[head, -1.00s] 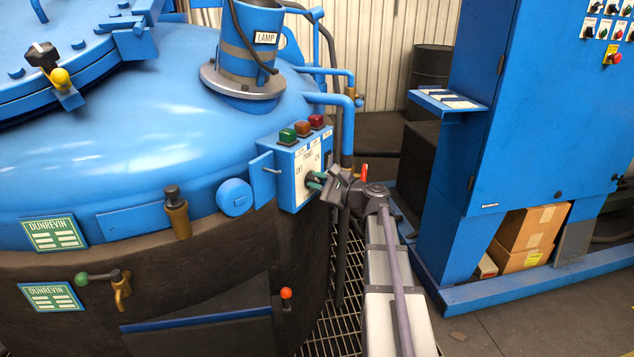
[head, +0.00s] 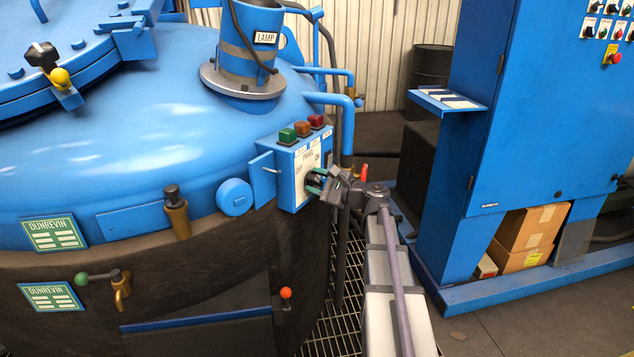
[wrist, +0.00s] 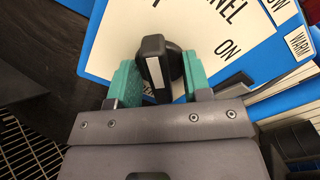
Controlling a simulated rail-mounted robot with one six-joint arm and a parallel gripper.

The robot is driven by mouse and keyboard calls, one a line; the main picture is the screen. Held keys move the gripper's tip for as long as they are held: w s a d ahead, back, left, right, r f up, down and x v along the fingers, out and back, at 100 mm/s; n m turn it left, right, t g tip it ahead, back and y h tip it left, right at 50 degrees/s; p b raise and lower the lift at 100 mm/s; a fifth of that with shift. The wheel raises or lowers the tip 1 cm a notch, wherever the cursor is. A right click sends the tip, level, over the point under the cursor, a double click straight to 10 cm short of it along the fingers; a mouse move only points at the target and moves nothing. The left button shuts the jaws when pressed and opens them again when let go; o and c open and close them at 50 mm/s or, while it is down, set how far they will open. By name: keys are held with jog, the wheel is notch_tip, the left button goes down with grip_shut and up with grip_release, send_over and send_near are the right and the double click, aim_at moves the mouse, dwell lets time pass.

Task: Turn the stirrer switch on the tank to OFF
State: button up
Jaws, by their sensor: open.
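The stirrer switch is a black knob with a white stripe (wrist: 155,65) on the white face of the tank's blue panel box (head: 285,187). OFF is printed at the left of the face and ON at the right. In the wrist view the knob stands between the green pads of my gripper (wrist: 158,60). The jaws are open, with a gap at the left pad; the right pad is very close to the knob, and I cannot tell if it touches. In the head view my gripper (head: 317,181) reaches the panel from the right and partly hides the knob.
Green, amber and red buttons (head: 302,128) sit on top of the box. A blue pipe (head: 348,120) runs behind it. A blue cabinet (head: 530,120) stands at the right, with a small shelf (head: 447,101). Floor grating (head: 335,290) lies below my arm.

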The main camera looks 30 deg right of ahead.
jog(key=v, duration=1)
jog(key=shift+s+d, duration=0.15)
jog(key=shift+s, duration=0.25)
